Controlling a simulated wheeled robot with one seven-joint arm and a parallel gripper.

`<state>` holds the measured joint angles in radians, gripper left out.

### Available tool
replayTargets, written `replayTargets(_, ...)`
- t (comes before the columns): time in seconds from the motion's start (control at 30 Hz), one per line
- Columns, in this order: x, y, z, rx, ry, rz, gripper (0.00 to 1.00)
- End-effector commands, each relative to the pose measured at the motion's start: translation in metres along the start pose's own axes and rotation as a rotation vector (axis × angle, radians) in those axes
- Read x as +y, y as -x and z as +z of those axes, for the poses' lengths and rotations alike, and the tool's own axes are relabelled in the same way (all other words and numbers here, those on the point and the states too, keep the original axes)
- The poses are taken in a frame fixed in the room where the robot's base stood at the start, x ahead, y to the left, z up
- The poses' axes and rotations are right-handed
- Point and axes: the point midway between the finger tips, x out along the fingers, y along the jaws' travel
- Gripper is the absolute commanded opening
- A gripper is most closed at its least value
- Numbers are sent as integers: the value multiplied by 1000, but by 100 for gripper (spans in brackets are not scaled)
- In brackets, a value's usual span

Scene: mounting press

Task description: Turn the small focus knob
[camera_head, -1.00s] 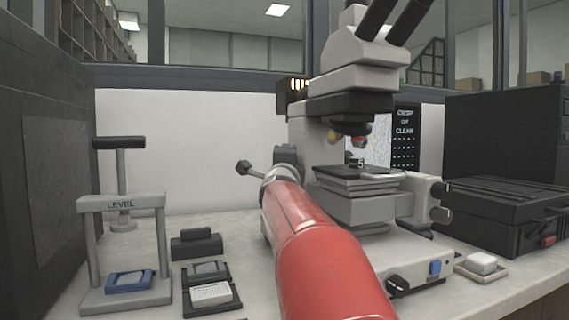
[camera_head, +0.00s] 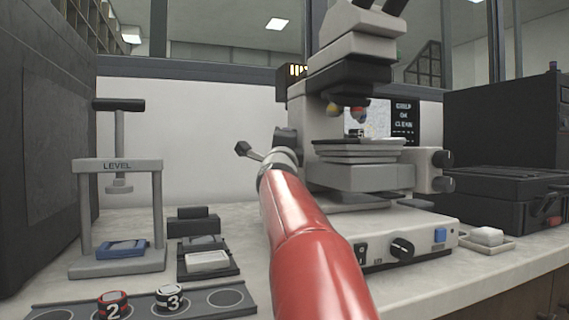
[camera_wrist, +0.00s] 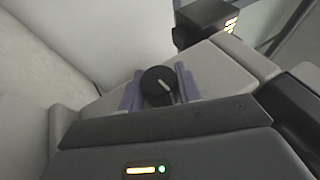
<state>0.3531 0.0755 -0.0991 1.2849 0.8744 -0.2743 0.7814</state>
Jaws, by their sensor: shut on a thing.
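In the wrist view a small round black knob (camera_wrist: 158,84) with a white pointer line sits between the two purple fingers of my gripper (camera_wrist: 160,88). The fingers are closed on it from both sides. In the head view the microscope (camera_head: 345,95) stands upright on the bench. My red arm reaches to its left side, by a dark round part (camera_head: 286,138). My fingertips and the gripped knob are hidden there. More knobs (camera_head: 441,159) show on the microscope's right side.
A grey stand marked LEVEL (camera_head: 118,166) is at left. A tray (camera_head: 196,307) with pucks numbered 2 (camera_head: 112,305) and 3 (camera_head: 170,297) lies at front left. A black case (camera_head: 505,195) and a small white dish (camera_head: 488,240) are at right.

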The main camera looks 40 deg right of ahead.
Motion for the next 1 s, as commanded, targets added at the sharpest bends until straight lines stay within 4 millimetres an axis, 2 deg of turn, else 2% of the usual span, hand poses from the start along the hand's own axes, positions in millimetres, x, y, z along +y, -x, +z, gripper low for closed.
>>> replayTargets(0.03, 5, 2, 0, 0, -4, -17, 11)
replayTargets(0.53, -1, 0, 0, 0, -18, -48, 11)
replayTargets(0.57, -1, 0, 0, 0, -18, -48, 36)
replayTargets(0.7, -1, 1, 0, 0, -18, -48, 54)
replayTargets(1.0, 0, 2, 0, 0, -19, -48, 55)
